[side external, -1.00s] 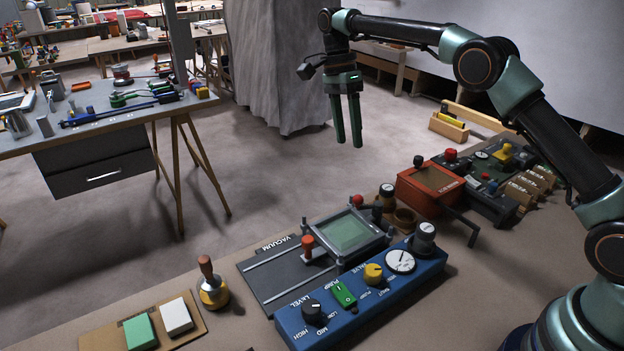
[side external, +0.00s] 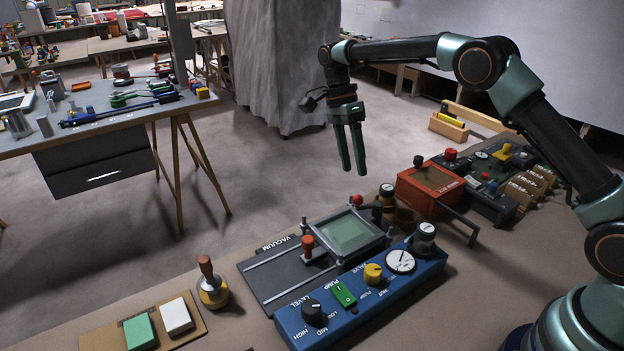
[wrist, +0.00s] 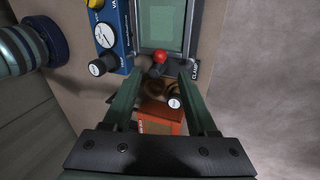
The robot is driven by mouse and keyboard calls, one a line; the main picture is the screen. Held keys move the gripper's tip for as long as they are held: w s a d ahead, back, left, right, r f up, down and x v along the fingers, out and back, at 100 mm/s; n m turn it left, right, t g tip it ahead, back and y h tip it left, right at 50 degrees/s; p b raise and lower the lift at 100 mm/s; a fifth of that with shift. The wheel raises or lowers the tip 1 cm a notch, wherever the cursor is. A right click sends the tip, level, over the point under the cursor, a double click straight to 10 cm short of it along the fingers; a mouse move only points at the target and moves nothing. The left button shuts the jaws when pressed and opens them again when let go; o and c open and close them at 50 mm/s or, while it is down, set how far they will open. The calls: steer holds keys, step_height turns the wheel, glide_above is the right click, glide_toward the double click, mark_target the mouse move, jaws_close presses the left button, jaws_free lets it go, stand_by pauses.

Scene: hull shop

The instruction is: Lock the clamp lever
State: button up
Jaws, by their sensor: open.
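The clamp lever shows as a red ball knob (side external: 357,200) at the far corner of the framed green screen plate (side external: 350,231). In the wrist view the red knob (wrist: 160,57) lies near the "CLAMP" label (wrist: 193,70), at the lower edge of the green plate (wrist: 162,24). The lever's arm is mostly hidden. My gripper (side external: 353,171) points down above the knob, open and empty, apart from it. In the wrist view the two fingers (wrist: 162,76) flank the area just below the knob.
A blue control box (side external: 360,292) with dials stands in front of the plate. An orange-red box (side external: 430,188) with a dark handle is to the right. An orange-knobbed post (side external: 307,241) stands left of the plate.

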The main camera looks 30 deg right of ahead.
steer(key=x, duration=0.6)
steer(key=shift+s+a+f, duration=0.1)
steer(key=shift+a+f, duration=0.1)
steer(key=shift+f, duration=0.1)
jaws_close()
